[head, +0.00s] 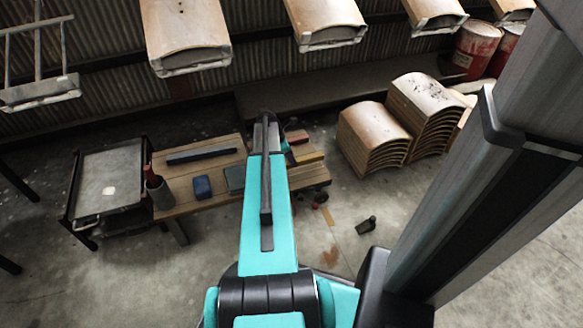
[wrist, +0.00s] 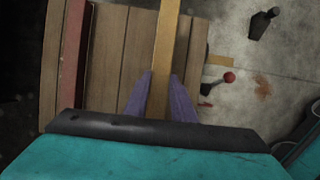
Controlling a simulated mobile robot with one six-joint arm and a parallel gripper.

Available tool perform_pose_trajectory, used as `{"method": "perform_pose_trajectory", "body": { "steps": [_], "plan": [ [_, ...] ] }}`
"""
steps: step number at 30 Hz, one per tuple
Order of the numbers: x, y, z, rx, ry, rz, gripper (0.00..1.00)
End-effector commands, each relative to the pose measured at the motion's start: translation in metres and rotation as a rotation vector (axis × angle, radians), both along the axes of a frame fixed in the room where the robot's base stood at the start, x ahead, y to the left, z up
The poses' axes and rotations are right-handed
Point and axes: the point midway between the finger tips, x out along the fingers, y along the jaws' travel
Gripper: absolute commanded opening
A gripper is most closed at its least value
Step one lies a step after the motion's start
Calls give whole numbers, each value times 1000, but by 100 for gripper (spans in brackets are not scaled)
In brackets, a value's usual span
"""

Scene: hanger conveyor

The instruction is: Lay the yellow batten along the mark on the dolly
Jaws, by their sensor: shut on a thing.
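The yellow batten (wrist: 166,42) runs up the wrist view between the two purple fingers of my gripper (wrist: 161,85), which are shut on it. Its near end is hidden by the gripper. In the head view part of the yellow batten (head: 310,158) shows just right of my arm, over or on the plank bench; I cannot tell if it touches the planks. My fingers are hidden there behind the arm. A grey flat-topped cart (head: 118,168), which may be the dolly, stands left of the bench. A small pale patch is on its top; I cannot tell if this is the mark.
The plank bench (head: 180,181) carries a dark bar (head: 201,155), a blue block (head: 202,187) and a red batten (wrist: 74,60). Stacked curved boards (head: 372,135) stand to the right. Curved seats hang along the back. A dark bottle-shaped thing (head: 366,225) is on the floor.

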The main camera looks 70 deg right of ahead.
Motion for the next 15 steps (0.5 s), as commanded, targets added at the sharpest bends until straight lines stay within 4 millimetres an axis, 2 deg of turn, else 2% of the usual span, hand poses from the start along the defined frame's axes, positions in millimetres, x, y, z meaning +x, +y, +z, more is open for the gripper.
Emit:
{"method": "perform_pose_trajectory", "body": {
  "steps": [3, 7, 15],
  "plan": [
    [0, 0, -20, 1, 1, -1, 0],
    [0, 0, -35, 1, 1, 0, 0],
    [-1, 0, -41, 0, 0, -1, 0]
  ]
}}
